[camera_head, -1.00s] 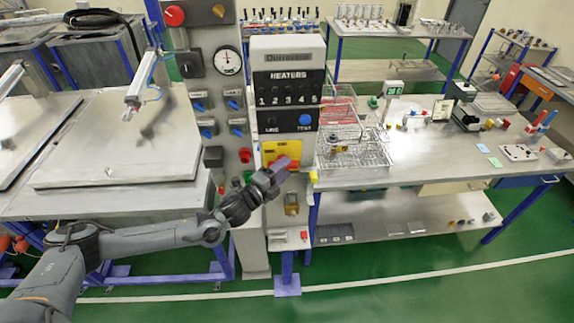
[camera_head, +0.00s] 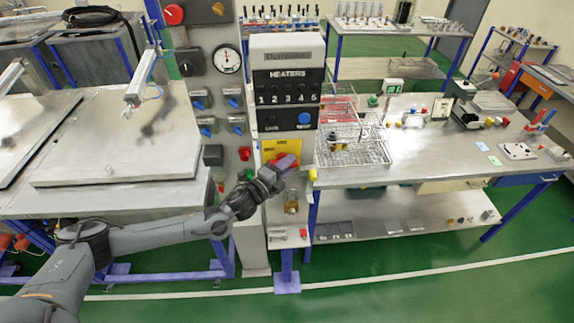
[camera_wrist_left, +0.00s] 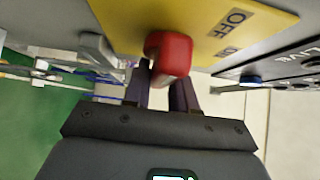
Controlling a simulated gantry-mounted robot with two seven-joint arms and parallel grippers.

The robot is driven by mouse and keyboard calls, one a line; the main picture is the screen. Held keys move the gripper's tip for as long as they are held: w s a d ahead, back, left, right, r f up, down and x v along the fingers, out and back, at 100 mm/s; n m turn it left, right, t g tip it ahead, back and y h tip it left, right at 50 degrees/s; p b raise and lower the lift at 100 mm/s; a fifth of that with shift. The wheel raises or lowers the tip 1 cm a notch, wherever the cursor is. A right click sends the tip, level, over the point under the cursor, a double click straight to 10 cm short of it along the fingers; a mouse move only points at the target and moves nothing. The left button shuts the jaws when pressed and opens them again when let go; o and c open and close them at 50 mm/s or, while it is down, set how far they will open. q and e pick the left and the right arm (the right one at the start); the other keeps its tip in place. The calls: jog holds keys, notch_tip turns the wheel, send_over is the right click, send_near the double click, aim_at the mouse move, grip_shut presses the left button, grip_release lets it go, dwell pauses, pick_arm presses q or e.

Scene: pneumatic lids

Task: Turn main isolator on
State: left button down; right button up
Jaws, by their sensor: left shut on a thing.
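The main isolator is a yellow plate (camera_head: 269,148) with a red handle (camera_wrist_left: 170,54), low on the heater control panel. In the left wrist view the yellow plate (camera_wrist_left: 205,22) shows the word OFF beside the handle. My left gripper (camera_head: 284,164) is at the handle, with its fingers shut on it. In the left wrist view the fingers (camera_wrist_left: 163,88) reach up on both sides of the red handle. The gripper hides part of the handle in the head view, and I cannot tell its exact angle. My right gripper is in neither view.
Above the isolator is the heaters panel (camera_head: 287,80) with a blue knob (camera_head: 305,118). A padlock (camera_head: 291,204) hangs below. A grey column with switches and a gauge (camera_head: 228,60) stands left. A bench with a wire basket (camera_head: 365,150) stands right.

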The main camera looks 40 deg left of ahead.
pick_arm(q)
jog(key=shift+a, duration=0.25)
jog(key=shift+m+g+p, duration=0.3)
jog(key=shift+g+p, duration=0.1)
jog(key=shift+p, duration=0.45)
jog(key=m+g+y+p, duration=0.1)
jog(key=m+g+p, duration=0.1)
jog(key=p, duration=0.1)
jog(key=m+g+y+p, duration=0.1)
jog(key=g+p, duration=0.1)
jog(key=p, duration=0.2)
jog(key=shift+a+m, duration=0.2)
jog(key=shift+m, duration=0.2)
jog(key=m+g+y+p, duration=0.2)
jog(key=g+p, duration=0.1)
jog(key=shift+s+a+f, duration=0.1)
jog(key=shift+f, duration=0.15)
jog(key=shift+s+a+f+m+g+y+p, duration=0.1)
jog(key=shift+m+g+y+p, duration=0.6)
jog(key=shift+g+y, duration=0.3)
jog(key=shift+s+a+m+g+y+p, duration=0.15)
jog(key=shift+m+g+y+p, duration=0.3)
jog(key=shift+g, duration=0.35)
jog(key=shift+f, duration=0.1)
